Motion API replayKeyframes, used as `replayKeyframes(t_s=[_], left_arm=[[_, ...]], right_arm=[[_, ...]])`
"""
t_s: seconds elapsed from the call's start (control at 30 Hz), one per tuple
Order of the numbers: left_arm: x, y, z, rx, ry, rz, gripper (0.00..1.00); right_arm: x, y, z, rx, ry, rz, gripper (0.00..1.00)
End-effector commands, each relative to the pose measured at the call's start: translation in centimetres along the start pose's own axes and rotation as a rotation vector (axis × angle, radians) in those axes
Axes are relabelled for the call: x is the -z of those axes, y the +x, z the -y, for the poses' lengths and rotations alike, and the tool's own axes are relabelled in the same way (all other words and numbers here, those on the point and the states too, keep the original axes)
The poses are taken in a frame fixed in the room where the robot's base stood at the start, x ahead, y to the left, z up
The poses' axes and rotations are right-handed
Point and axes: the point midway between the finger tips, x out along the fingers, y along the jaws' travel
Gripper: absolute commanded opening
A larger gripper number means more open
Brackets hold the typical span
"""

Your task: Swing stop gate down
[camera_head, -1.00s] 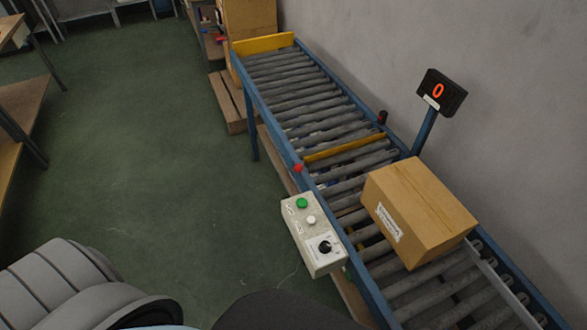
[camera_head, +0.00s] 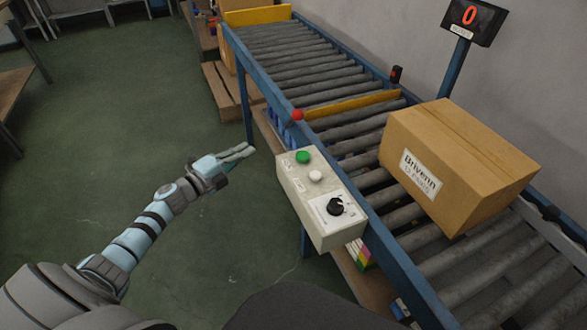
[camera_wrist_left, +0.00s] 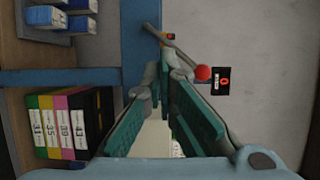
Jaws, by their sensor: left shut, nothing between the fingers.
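The stop gate (camera_head: 352,104) is a yellow bar lying across the conveyor rollers, behind the cardboard box. A red ball knob (camera_head: 297,115) sits at its near end, by the blue side rail. In the left wrist view the red knob (camera_wrist_left: 203,73) shows at the end of a grey rod, just right of the fingertips. My left gripper (camera_head: 247,151) is shut and empty, left of the rail and apart from the knob in the head view. It also shows in the left wrist view (camera_wrist_left: 165,65). My right gripper is not in view.
A control box (camera_head: 318,205) with green and white buttons and a black dial hangs on the near rail. The cardboard box (camera_head: 455,165) sits on the rollers. A display (camera_head: 470,20) reads 0. Shelves with binders (camera_wrist_left: 68,125) are below the conveyor.

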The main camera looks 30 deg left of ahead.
Motion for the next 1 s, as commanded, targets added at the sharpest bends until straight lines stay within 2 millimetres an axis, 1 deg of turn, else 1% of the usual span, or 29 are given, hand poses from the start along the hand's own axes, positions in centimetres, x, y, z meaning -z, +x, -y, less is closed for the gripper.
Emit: replayKeyframes(t_s=[0.03, 0.1, 0.2, 0.23, 0.3, 0.43, 0.63, 0.73, 0.87, 1.0], left_arm=[[0.8, 0.8, -0.6, 0.048, 0.127, -0.076, 0.0], [2.2, 1.3, 1.2, 0.101, 0.291, -0.173, 0.0], [3.9, 1.3, 2.8, 0.147, 0.461, -0.27, 0.0], [4.2, 1.2, 3.1, 0.155, 0.495, -0.289, 0.0], [4.8, 1.1, 3.7, 0.167, 0.549, -0.319, 0.0], [5.1, 1.1, 4.3, 0.173, 0.574, -0.333, 0.0], [5.0, 1.1, 4.4, 0.172, 0.569, -0.33, 0.0], [5.1, 1.4, 4.4, 0.173, 0.568, -0.329, 0.0], [5.7, 2.8, 4.5, 0.177, 0.566, -0.329, 0.0], [6.6, 5.4, 4.7, 0.177, 0.565, -0.327, 0.0]], right_arm=[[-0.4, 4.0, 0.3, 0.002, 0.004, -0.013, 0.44], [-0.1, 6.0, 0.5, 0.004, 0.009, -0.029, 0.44], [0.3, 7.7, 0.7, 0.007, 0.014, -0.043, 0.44], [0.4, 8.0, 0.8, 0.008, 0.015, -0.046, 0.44], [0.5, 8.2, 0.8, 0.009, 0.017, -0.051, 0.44], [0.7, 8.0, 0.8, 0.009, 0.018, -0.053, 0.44], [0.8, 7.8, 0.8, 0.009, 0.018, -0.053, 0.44], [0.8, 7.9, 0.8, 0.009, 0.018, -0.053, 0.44], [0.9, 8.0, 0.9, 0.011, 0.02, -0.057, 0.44], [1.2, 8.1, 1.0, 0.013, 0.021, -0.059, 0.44]])
